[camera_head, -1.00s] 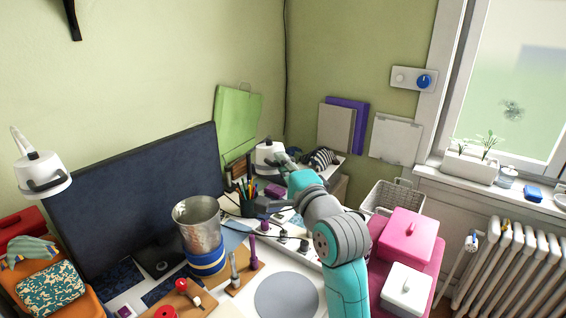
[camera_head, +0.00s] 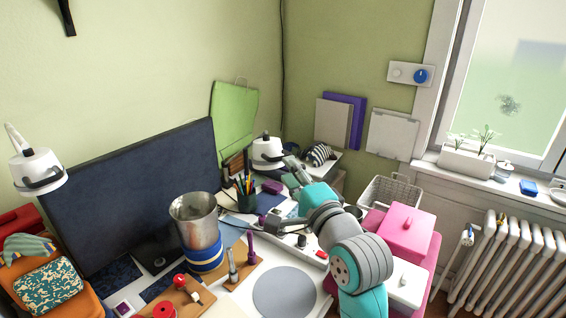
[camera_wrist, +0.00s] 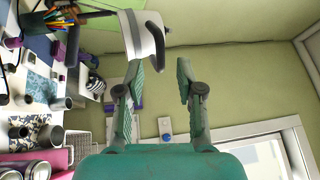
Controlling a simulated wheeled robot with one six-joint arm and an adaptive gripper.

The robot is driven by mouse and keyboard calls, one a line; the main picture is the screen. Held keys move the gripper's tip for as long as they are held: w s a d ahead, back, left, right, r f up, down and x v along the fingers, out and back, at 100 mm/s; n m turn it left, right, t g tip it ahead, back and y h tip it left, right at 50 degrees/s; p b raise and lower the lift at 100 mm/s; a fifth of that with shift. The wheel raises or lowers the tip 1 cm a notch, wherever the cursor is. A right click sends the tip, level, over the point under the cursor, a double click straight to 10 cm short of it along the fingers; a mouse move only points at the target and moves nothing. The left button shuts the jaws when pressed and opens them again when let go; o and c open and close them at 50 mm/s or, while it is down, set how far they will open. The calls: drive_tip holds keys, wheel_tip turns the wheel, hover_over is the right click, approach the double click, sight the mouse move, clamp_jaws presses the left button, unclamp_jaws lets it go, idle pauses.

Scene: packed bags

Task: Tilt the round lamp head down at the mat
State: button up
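A round white lamp head (camera_head: 267,150) with a dark handle stands at the back of the desk. In the wrist view the lamp head (camera_wrist: 135,32) is at the top, its dark curved handle (camera_wrist: 156,42) pointing down toward the gap between my fingertips, nearer the left one. My gripper (camera_wrist: 160,70) is open with nothing between its fingers; I cannot tell if it touches the handle. In the head view my gripper (camera_head: 290,165) is just right of the lamp head. A grey round mat (camera_head: 284,293) lies flat at the desk's front.
A second white lamp head (camera_head: 37,168) hangs at the far left. A metal cup (camera_head: 196,220), a pen holder (camera_head: 246,198) and a dark monitor (camera_head: 135,195) crowd the desk. A pink box (camera_head: 407,231) and a wire basket (camera_head: 390,193) stand right of my arm.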

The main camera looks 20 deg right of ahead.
drive_tip(key=s, duration=0.6)
drive_tip(key=shift+d+f, duration=0.35)
drive_tip(key=shift+f, duration=0.05)
drive_tip(key=shift+f, duration=0.1)
drive_tip(key=s+f+n+g+h, duration=0.1)
drive_tip(key=s+f+n, duration=0.1)
drive_tip(key=s+f, duration=0.45)
drive_tip(key=s+f+n+h, duration=0.1)
drive_tip(key=s+f+n, duration=0.15)
drive_tip(key=f, duration=0.65)
drive_tip(key=s+f+n+g, duration=0.1)
drive_tip(key=s+f+n, duration=0.1)
drive_tip(key=s+f, duration=0.45)
drive_tip(key=s+f+n, duration=0.3)
drive_tip(key=s, duration=0.5)
drive_tip(key=s+f+n+g, duration=0.1)
drive_tip(key=s+f+n, duration=0.2)
drive_tip(key=s, duration=0.6)
drive_tip(key=s+a+f+n+g, duration=0.1)
drive_tip(key=s+f+n, duration=0.2)
drive_tip(key=s, duration=0.5)
drive_tip(key=shift+s+n, duration=0.35)
drive_tip(key=shift+n, duration=0.2)
